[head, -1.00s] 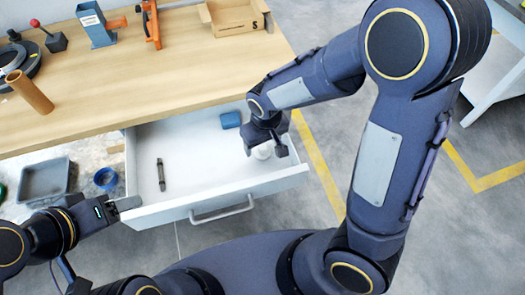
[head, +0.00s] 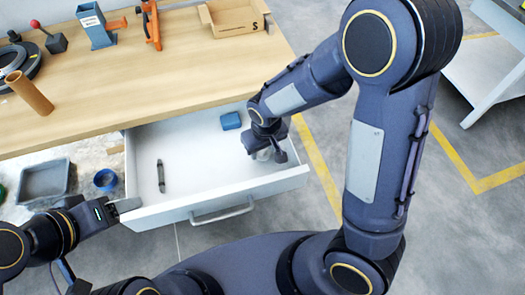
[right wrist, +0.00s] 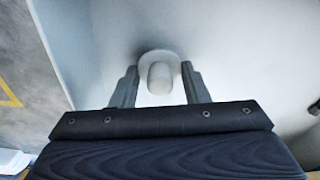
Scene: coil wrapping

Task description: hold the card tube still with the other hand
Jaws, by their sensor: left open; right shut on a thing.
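My left gripper (head: 129,204) is open and empty, beside the front left corner of the open drawer, well below and to the right of the tube. My right gripper (head: 268,155) is low in the right end of the drawer. It is shut on a small white round thing (right wrist: 159,76), which shows between its fingers in the right wrist view; the dark hand partly hides this in the head view.
The white drawer (head: 225,207) stands open and also holds a blue block (head: 231,121) and a dark pen-like tool (head: 161,176). A dark ring-shaped coil (head: 25,64) lies behind the tube. A blue holder (head: 96,27) and an open cardboard box (head: 236,18) stand farther back. The bench middle is clear.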

